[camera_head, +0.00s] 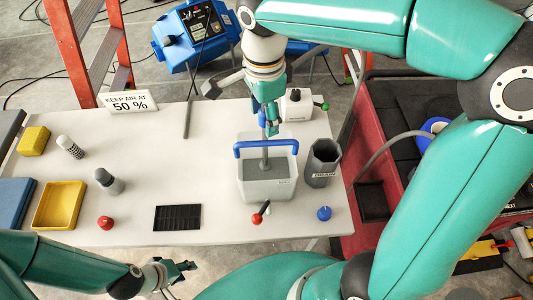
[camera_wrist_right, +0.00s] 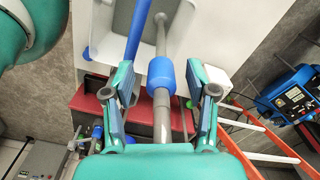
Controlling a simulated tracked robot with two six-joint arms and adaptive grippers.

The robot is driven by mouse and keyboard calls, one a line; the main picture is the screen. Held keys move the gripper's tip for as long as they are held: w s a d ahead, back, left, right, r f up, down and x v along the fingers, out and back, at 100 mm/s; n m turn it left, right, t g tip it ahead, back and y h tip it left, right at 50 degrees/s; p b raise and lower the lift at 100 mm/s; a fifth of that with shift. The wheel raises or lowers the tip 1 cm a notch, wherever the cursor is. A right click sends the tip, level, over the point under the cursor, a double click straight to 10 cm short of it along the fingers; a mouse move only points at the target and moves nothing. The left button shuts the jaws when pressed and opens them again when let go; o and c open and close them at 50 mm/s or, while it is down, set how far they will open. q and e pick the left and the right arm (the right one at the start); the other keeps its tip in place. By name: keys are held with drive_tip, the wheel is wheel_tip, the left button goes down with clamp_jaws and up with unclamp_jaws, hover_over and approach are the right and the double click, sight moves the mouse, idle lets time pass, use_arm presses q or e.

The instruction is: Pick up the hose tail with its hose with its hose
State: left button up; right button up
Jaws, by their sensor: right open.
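A grey tube with a blue collar, which looks like the hose tail (camera_wrist_right: 161,76), stands up out of a grey bin (camera_head: 266,190) with a blue handle (camera_head: 265,146). My right gripper (camera_wrist_right: 160,88) is open, with one finger on each side of the tube near the blue collar; gaps show on both sides. In the head view, my right gripper (camera_head: 270,122) is above the back of the bin and partly hides the tube's top. The tube's lower end is inside the bin. My left gripper (camera_head: 180,273) is low, in front of the table; its finger opening is unclear.
A dark cup (camera_head: 322,163) stands right of the bin. A white box with a green knob (camera_head: 296,105) is behind it. A red-and-black joystick (camera_head: 260,212) and blue knob (camera_head: 324,213) are in front. A red cart (camera_head: 366,200) with a grey hose (camera_head: 388,143) is at right.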

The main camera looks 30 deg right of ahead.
clamp_jaws()
drive_tip(key=shift+r, duration=0.2)
idle(0.3)
